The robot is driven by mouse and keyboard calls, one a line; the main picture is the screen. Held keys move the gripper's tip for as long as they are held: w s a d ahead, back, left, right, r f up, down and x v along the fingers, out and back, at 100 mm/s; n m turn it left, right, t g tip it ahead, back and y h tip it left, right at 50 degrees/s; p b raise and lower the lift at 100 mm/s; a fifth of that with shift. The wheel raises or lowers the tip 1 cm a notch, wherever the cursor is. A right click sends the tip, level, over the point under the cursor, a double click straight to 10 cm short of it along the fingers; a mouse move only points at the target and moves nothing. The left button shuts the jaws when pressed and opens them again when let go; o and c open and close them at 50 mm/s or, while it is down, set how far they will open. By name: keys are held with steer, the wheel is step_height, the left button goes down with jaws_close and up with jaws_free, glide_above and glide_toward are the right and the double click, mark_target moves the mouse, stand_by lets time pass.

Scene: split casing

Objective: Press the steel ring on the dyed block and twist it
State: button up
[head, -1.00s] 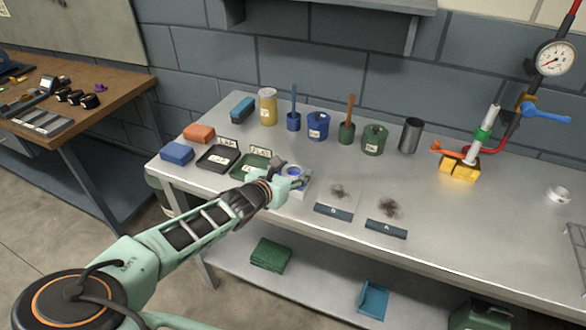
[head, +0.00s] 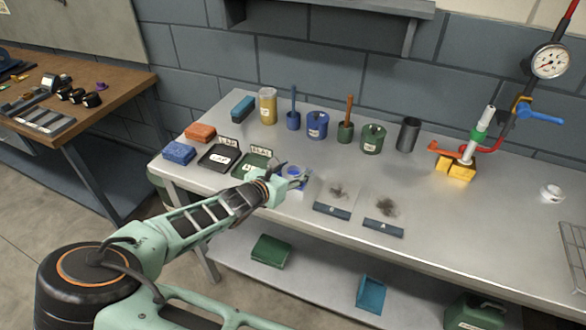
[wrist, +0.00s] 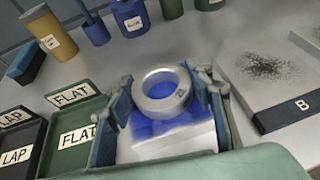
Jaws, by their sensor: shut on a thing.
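The steel ring (wrist: 150,102) is a thick silver band with a small dark mark on its right side. My gripper (wrist: 162,95) is shut on the ring, with one finger on each side of it. The dyed block (wrist: 165,146) is pale with a bright blue top and sits directly below the ring in the wrist view. I cannot tell whether the ring touches the blue face. In the head view my gripper (head: 297,180) is over the block at the table's front edge and hides most of it.
Plates marked B (head: 332,209) and A (head: 383,229), each with a dark smudge, lie to the right. A black LAP tray (head: 205,163) and a green FLAT tray (head: 238,168) are to the left. Blue and green pots stand behind. A dial gauge (head: 549,61) hangs at the right.

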steer(key=shift+s+a+f+m+g+h+p, duration=0.15)
steer(key=shift+m+g+h+p, duration=0.25)
steer(key=shift+p, duration=1)
steer(key=shift+m, duration=0.3)
steer(key=shift+m+g+h+p, duration=0.3)
steer(key=shift+h+p, duration=0.2)
steer(key=shift+m+g+h, duration=0.6)
steer(key=shift+m+h, duration=0.1)
steer(key=shift+s+n+t+y, duration=0.1)
steer(key=shift+n+t+y, duration=0.3)
steer(key=shift+n+t, duration=0.1)
steer(key=shift+n+t+y+b, duration=0.5)
steer(key=shift+n+y, duration=0.2)
steer(key=shift+n, duration=0.1)
